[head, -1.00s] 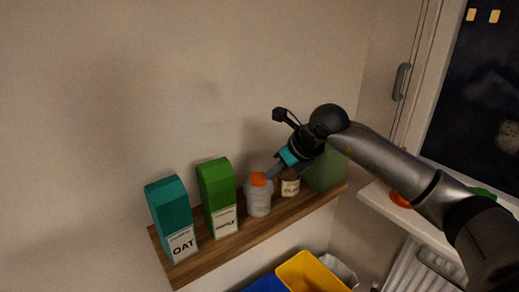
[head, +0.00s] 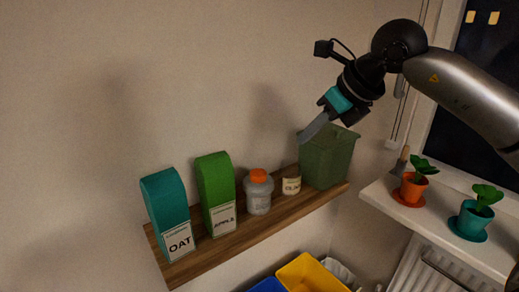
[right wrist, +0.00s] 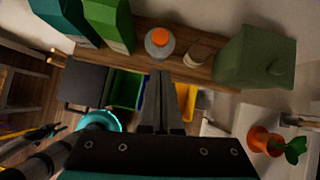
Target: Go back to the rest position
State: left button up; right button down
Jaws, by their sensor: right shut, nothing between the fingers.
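My right gripper (head: 314,129) is raised in front of the wall, above the right end of the wooden shelf. Its fingers are shut and empty, pointing down to the left in the head view. In the right wrist view, the shut fingers (right wrist: 162,78) point toward the shelf, just below the orange-capped bottle. That bottle (head: 258,194) stands upright on the shelf, apart from the gripper. It also shows in the right wrist view (right wrist: 159,50).
The shelf (head: 237,240) also bears a teal OAT carton (head: 165,205), a green carton (head: 216,190), a small labelled jar (head: 291,184) and a green bin (head: 328,160). Potted plants (head: 412,187) stand on the windowsill (head: 440,222) at right. A yellow crate (head: 305,272) is below.

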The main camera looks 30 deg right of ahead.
jog(key=shift+s+r, duration=0.25)
jog(key=shift+r, duration=0.05)
dwell(0.4)
